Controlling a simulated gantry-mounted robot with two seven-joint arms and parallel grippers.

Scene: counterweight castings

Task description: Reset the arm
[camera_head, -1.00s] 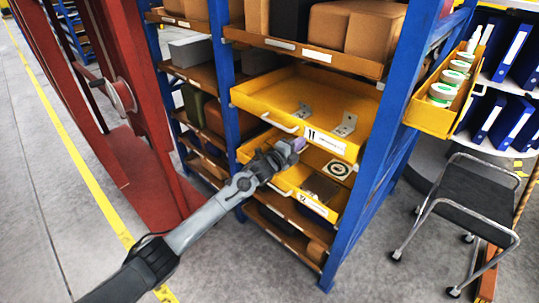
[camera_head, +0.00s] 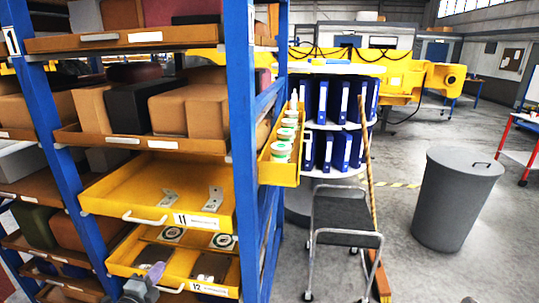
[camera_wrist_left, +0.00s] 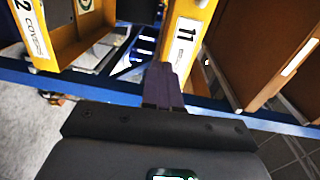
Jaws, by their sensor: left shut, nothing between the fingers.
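My left gripper (camera_head: 154,272) shows at the lower left of the head view, in front of the lower yellow drawer labelled 12 (camera_head: 120,260). Its dark purple fingers are closed together and empty, as the left wrist view (camera_wrist_left: 162,85) also shows. Most of my left arm is below the picture. The yellow drawer labelled 11 (camera_head: 125,190) is just above, pulled out, with two metal brackets (camera_head: 213,199) in it. I cannot tell whether the gripper touches drawer 12. My right gripper is not in view.
The blue rack post (camera_head: 240,150) stands right of the drawers, with a yellow bin (camera_head: 279,172) of white tubs on its side. A grey step stool (camera_head: 343,215), a wooden pole (camera_head: 369,190) and a grey barrel (camera_head: 455,200) stand farther right.

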